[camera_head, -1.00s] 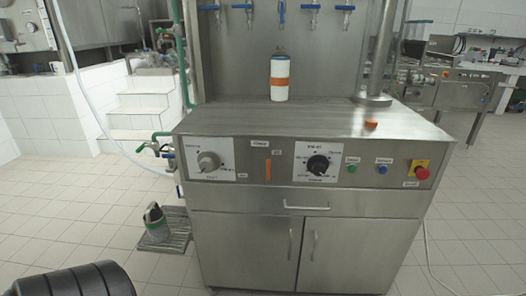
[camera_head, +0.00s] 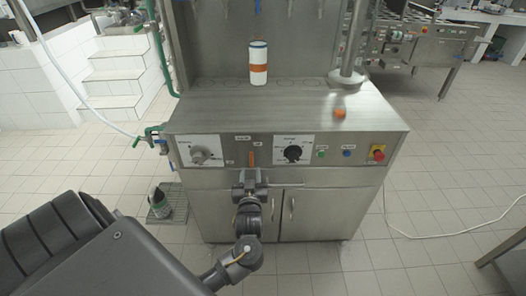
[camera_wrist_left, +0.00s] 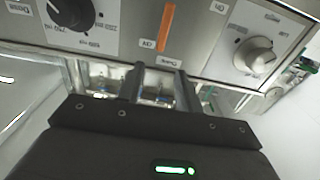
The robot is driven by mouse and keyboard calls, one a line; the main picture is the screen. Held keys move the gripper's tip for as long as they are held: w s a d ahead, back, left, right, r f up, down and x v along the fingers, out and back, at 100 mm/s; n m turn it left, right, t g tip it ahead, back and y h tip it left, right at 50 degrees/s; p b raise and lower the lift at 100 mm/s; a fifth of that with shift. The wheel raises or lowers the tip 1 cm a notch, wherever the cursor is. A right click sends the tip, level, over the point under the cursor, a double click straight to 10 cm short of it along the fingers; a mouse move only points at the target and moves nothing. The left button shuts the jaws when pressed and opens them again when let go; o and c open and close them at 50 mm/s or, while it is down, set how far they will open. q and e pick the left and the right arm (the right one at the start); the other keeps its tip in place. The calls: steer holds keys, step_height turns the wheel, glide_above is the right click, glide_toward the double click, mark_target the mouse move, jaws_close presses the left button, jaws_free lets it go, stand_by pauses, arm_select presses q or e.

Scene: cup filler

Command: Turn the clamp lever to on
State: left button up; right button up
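The clamp lever is a small orange bar (camera_head: 251,158) on the front panel of the steel machine, between the two dials. It stands vertical, and also shows in the left wrist view (camera_wrist_left: 167,28), near the top. Small labels sit around it; one there appears to read "On", upside down. My left gripper (camera_head: 250,174) is just below the lever in front of the panel. In the left wrist view its two fingers (camera_wrist_left: 160,82) are apart with nothing between them, and the lever lies beyond their tips. My right gripper is not in view.
A grey dial (camera_head: 199,155) is left of the lever and a black dial (camera_head: 293,153) right of it. Green and blue buttons and a red emergency stop (camera_head: 377,152) are farther right. A drawer handle (camera_head: 288,186) runs below. A white bottle with an orange band (camera_head: 258,65) stands on top.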

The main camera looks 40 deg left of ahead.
mark_target(251, 154)
arm_select(q)
steer(key=p+x, duration=0.1)
steer(key=x, duration=0.9)
steer(key=shift+w+a+f, duration=0.1)
steer(key=shift+w+a, duration=0.15)
steer(key=shift+w, duration=0.05)
steer(key=shift+c, duration=0.3)
jaws_close()
